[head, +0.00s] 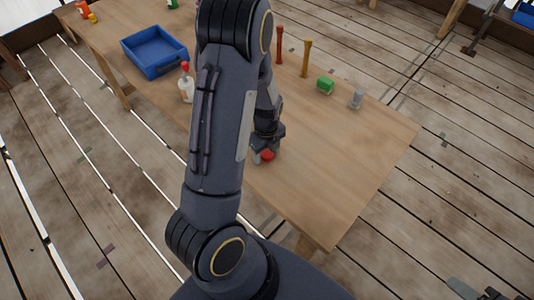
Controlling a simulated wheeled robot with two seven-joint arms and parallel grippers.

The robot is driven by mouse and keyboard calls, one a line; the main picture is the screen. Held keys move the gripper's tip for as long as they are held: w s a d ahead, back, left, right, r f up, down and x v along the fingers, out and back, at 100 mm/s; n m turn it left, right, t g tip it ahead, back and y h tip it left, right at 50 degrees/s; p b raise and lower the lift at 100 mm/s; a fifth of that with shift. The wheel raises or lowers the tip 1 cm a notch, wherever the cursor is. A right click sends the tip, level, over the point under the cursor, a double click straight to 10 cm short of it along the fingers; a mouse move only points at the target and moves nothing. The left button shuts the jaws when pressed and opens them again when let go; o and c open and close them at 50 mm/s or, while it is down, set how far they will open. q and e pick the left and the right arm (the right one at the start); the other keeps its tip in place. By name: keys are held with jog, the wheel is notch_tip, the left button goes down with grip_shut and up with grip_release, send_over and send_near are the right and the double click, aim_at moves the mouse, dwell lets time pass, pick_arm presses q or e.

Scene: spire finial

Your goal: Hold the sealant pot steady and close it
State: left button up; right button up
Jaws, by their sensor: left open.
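A small red round piece (267,155), which looks like a lid, is at the tip of my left gripper (262,152), low over the near part of the wooden table. My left gripper is open, with its fingers beside the red piece. I cannot tell whether they touch it, or whether a pot is under it. A whitish bottle with a red top (186,88) stands on the table, left of my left arm and partly hidden by it. Dark parts at the bottom right edge may be my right gripper (478,291); its jaws are not clear.
The wooden table (345,165) has a blue tray (153,50) at the left. The table's near right part is clear. My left arm hides the middle.

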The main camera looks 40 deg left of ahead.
pick_arm(q)
jog(key=c, duration=1)
jog(key=shift+r, duration=0.1)
jog(key=shift+c, duration=0.2)
jog(key=shift+w+r, duration=0.1)
jog(key=shift+r, duration=0.5)
jog(key=s+a+r+b, duration=0.1)
jog(key=s+r, duration=1)
jog(key=s, duration=0.3)
jog(key=shift+r, duration=0.3)
